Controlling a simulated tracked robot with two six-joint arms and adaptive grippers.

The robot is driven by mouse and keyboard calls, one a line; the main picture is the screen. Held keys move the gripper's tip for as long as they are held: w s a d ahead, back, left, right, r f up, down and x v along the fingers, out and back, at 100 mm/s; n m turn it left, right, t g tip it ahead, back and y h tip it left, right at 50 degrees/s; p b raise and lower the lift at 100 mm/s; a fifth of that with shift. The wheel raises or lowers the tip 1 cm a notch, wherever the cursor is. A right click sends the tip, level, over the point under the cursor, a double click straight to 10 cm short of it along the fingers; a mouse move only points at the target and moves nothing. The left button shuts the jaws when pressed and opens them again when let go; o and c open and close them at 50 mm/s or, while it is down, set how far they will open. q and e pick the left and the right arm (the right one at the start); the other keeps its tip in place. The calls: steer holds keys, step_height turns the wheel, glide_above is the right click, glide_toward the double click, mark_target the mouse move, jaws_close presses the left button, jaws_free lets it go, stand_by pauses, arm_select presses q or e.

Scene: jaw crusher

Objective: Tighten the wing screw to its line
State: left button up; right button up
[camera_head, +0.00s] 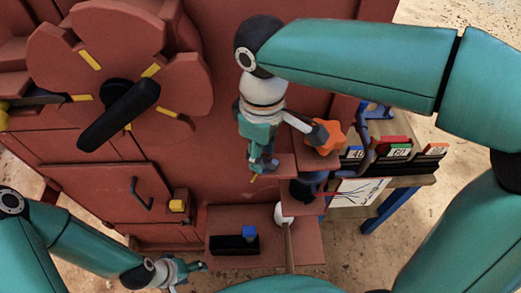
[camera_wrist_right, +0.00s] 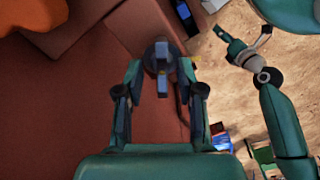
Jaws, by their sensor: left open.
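A dark grey wing screw (camera_wrist_right: 161,66) with a flat upright wing stands on the red-brown machine surface in the right wrist view. My right gripper (camera_wrist_right: 161,84) is open, with its fingers on both sides of the wing and gaps visible. In the head view my right gripper (camera_head: 262,163) points down at a red-brown ledge and hides the screw. My left gripper (camera_head: 191,272) is open and empty at the lower left, near the front ledge; it also shows in the right wrist view (camera_wrist_right: 233,48). I cannot make out the line.
An orange star knob (camera_head: 328,137) sits just right of my right gripper. A black block with a blue piece (camera_head: 236,244) lies on the lower ledge. A rack with coloured labelled boxes (camera_head: 398,151) stands at the right. A large wheel with a black handle (camera_head: 119,113) is at the left.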

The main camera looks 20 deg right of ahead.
steer(key=shift+r, duration=0.1)
step_height(320, 180, up, 12)
stand_by(0.6)
stand_by(0.4)
